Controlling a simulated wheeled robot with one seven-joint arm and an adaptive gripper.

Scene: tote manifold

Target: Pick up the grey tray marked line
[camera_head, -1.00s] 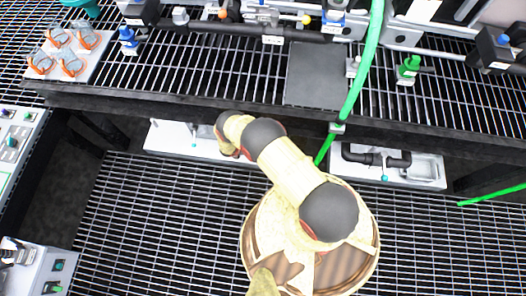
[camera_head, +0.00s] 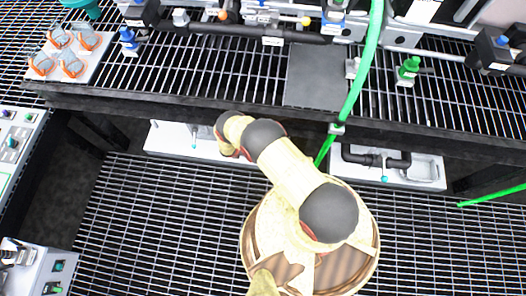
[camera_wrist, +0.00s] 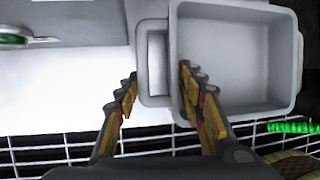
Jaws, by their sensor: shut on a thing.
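The grey tray (camera_wrist: 238,55) is in the upper right of the wrist view, a rectangular open bin that looks empty, with a slotted handle-like lip on its left side. No marking on it can be read. My gripper (camera_wrist: 159,73) is shut on this left side: one finger is outside the lip and the other is inside the tray wall. In the head view, my gripper and this tray are hidden beneath the bench edge.
A white board (camera_wrist: 65,90) lies beside the tray, with a metal grating (camera_wrist: 55,150) in front. The dark bench front (camera_head: 230,108) overhangs my arm. A green hose (camera_head: 362,75) hangs right of the arm. Another white board (camera_head: 412,172) with black pipework is at right.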

